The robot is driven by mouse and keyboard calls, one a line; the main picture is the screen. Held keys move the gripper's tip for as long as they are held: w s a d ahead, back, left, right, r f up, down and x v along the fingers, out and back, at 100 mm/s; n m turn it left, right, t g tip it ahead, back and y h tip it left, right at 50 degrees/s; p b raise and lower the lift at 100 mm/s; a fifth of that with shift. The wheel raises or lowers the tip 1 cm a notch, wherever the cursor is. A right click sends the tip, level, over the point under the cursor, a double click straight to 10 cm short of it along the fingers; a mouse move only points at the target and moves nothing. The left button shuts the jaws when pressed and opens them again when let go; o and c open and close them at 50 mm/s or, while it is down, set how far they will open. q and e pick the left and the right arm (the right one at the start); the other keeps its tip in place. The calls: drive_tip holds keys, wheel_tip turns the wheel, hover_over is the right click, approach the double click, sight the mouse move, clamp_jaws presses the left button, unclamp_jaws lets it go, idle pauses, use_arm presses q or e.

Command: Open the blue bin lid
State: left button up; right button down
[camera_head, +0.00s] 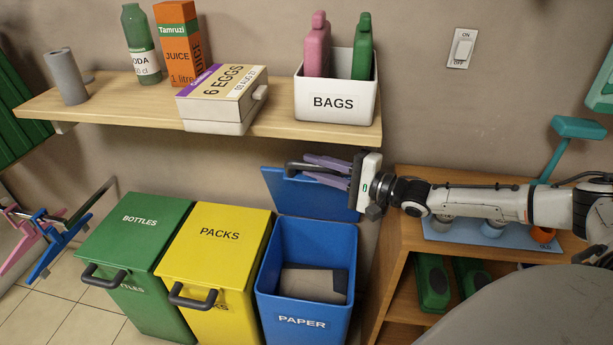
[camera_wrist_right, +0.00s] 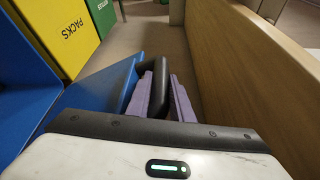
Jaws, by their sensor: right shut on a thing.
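The blue bin (camera_head: 307,245), labelled PAPER, stands at the right end of the row of bins. Its lid (camera_head: 310,192) is swung up and back, so the bin is open and a grey-brown piece (camera_head: 312,283) shows inside. My right gripper (camera_head: 315,170) is at the raised lid, its purple fingers shut on the dark lid handle (camera_head: 296,168). In the right wrist view the fingers (camera_wrist_right: 162,92) are around the handle (camera_wrist_right: 149,80), with the blue lid (camera_wrist_right: 100,103) to their left. My left gripper is not in view.
The green BOTTLES bin (camera_head: 140,235) and yellow PACKS bin (camera_head: 215,240) stand left of the blue bin, lids closed. A shelf (camera_head: 280,124) with a white BAGS box (camera_head: 335,103) is above. A wooden cabinet (camera_head: 400,262) stands close on the right.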

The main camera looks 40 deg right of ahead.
drive_tip(key=shift+d+f, duration=0.2)
drive_tip(key=shift+f, duration=0.1)
drive_tip(key=c, duration=1.6)
unclamp_jaws()
drive_tip(key=shift+o, duration=0.2)
drive_tip(key=shift+r, duration=0.1)
drive_tip(key=shift+s, duration=0.1)
drive_tip(key=p+v, duration=0.2)
drive_tip(key=v, duration=0.8)
drive_tip(key=shift+p, duration=0.35)
